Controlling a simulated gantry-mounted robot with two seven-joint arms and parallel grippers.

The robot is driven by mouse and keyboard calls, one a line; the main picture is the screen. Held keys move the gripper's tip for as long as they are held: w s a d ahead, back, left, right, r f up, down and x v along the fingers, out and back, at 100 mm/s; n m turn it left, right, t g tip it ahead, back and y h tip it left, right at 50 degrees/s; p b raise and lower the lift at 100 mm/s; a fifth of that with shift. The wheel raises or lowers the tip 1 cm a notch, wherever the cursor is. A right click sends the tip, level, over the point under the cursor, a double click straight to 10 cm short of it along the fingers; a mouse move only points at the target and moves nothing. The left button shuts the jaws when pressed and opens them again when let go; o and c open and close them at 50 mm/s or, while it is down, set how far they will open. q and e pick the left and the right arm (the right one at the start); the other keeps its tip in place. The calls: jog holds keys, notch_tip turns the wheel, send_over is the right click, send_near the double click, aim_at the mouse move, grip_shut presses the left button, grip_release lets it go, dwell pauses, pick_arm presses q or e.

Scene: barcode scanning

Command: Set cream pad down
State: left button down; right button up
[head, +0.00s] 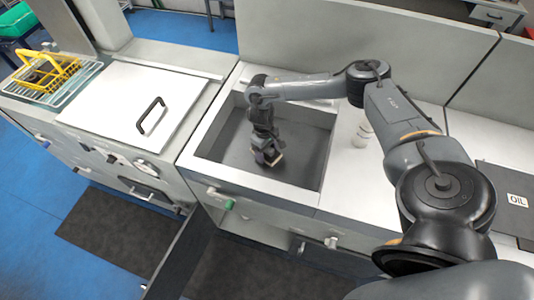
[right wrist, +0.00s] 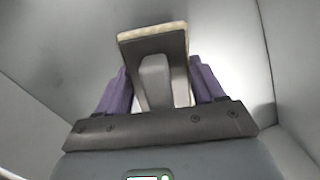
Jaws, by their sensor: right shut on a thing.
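The cream pad (head: 277,161) is a small pale block low inside the grey sink basin (head: 222,150) in the head view. In the right wrist view the pad (right wrist: 152,31) shows as a cream edge on a dark grey piece with a looped grip. My right gripper (head: 267,154) reaches down into the basin. Its purple fingers are shut on the grey grip from both sides, with the pad beyond the fingertips. Whether the pad touches the basin floor I cannot tell. My left gripper is not in view.
Basin walls stand close around the gripper. A white lid with a black handle (head: 151,116) lies to the left, and a yellow basket (head: 47,73) beyond it. A pale cylinder (head: 361,135) stands on the counter right of the basin. A dark plate marked OIL (head: 503,187) lies far right.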

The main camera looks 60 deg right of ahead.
jog(key=shift+f, duration=0.7)
jog(key=shift+f, duration=0.1)
